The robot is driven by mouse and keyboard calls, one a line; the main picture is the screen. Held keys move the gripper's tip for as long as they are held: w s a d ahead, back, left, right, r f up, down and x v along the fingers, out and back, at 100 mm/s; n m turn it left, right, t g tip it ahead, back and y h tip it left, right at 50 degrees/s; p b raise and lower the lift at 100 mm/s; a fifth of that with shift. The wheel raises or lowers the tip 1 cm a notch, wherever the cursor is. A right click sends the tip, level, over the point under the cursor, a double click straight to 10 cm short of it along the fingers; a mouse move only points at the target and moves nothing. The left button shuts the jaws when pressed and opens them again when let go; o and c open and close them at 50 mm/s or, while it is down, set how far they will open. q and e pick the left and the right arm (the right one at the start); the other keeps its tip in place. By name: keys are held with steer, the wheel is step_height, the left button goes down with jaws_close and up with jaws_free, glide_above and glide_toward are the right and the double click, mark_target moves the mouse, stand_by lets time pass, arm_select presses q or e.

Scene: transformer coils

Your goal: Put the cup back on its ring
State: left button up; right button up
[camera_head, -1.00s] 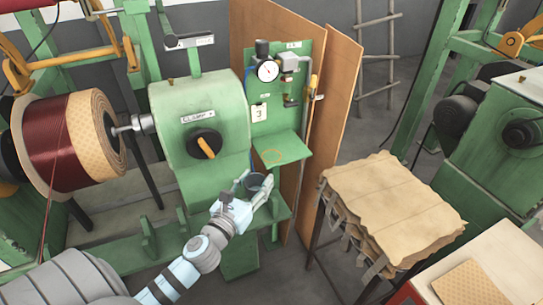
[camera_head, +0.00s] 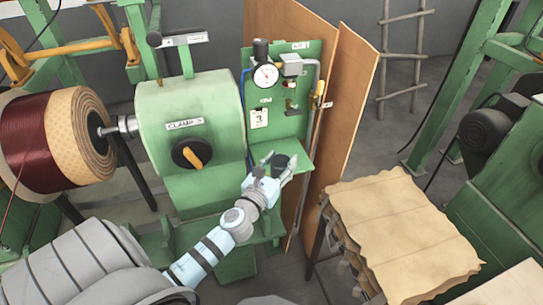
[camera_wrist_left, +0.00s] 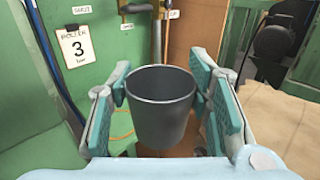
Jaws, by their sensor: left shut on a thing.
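The dark grey cup (camera_head: 280,160) is upright between the fingers of my left gripper (camera_head: 279,168), which is shut on it. In the left wrist view the cup (camera_wrist_left: 160,112) sits mid-picture with the teal finger pads on both sides. They are over the small green shelf (camera_head: 300,155) below the gauge panel. A thin yellow-orange arc of the ring (camera_wrist_left: 122,138) shows on the shelf, left of and below the cup; the rest is hidden. In the head view the gripper and cup hide the ring. My right gripper is not in view.
A green panel behind the shelf carries a pressure gauge (camera_head: 265,75) and a card marked 3 (camera_head: 259,118). A green clamp housing (camera_head: 190,125) with an orange-handled knob stands left. A brown board (camera_head: 345,90) stands right, with a paper-covered stand (camera_head: 405,225) beyond.

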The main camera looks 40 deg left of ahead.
arm_select(q)
steer(key=w+a+f+b, duration=0.1)
steer(key=w+a, duration=0.1)
steer(key=a, duration=0.1)
steer(key=w+a+f+b, duration=0.1)
steer(key=w+a+b, duration=0.1)
steer(key=a, duration=0.1)
steer(key=w+a+f+b, duration=0.1)
steer(key=w+a, duration=0.1)
steer(key=a, duration=0.1)
steer(key=shift+w+f+b, duration=0.35)
steer(key=shift+s+f+b, duration=0.15)
steer(key=shift+f+b, duration=0.05)
steer(key=shift+b, duration=0.1)
step_height(320, 180, down, 3)
steer(key=b, duration=0.3)
steer(key=shift+f, duration=0.2)
steer(key=shift+a+f+b, duration=0.1)
steer(key=shift+f+b, duration=0.2)
steer(key=shift+b, duration=0.1)
steer(key=shift+w+r+p, duration=0.2)
steer(key=shift+r+p, duration=0.05)
steer(key=shift+p, duration=0.05)
steer(key=o, duration=0.9)
steer(key=shift+f, duration=0.15)
steer(key=shift+o, duration=1)
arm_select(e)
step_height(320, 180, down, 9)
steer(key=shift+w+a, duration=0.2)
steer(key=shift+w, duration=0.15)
